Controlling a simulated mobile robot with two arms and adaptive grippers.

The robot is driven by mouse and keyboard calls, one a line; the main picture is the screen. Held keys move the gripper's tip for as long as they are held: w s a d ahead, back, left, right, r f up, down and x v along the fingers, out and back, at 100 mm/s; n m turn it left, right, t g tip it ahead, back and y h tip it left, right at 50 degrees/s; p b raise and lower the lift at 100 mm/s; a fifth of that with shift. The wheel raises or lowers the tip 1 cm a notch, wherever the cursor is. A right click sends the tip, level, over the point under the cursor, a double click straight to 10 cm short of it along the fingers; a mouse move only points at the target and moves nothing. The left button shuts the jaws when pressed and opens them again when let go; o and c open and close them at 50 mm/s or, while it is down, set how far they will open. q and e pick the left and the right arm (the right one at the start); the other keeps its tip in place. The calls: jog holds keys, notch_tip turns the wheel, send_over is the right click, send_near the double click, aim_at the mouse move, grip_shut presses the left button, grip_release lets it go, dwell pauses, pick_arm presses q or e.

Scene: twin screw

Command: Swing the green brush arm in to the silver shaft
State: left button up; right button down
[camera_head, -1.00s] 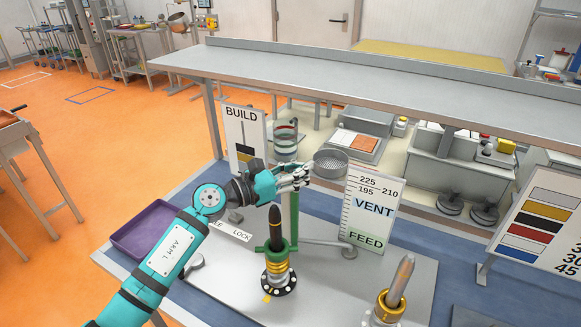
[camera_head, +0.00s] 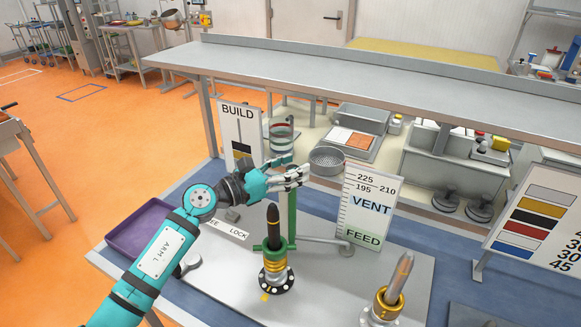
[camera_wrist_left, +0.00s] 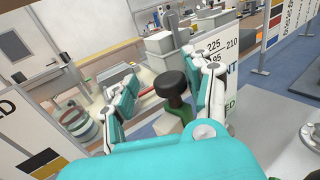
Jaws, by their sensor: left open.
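The green brush arm (camera_head: 291,215) shows as an upright green post, with green parts around the dark shaft (camera_head: 272,226). The silver shaft (camera_head: 402,280) stands at the lower right in a gold collar, well apart from it. My left gripper (camera_head: 293,172) is open at the top of the green post and hides that end. In the left wrist view, a black knob (camera_wrist_left: 171,84) on a green piece (camera_wrist_left: 181,118) lies between the spread fingers of my left gripper (camera_wrist_left: 165,88). I cannot tell whether they touch it. My right gripper is not in view.
A VENT/FEED board (camera_head: 371,208) stands right of the post, with the BUILD board (camera_head: 240,140) behind left. A purple tray (camera_head: 140,228) lies at left. A grey shelf (camera_head: 360,86) spans the back.

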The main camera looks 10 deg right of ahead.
pick_arm(q)
jog(key=shift+s, duration=0.15)
jog(key=v, duration=1.1)
jog(key=shift+a, duration=0.45)
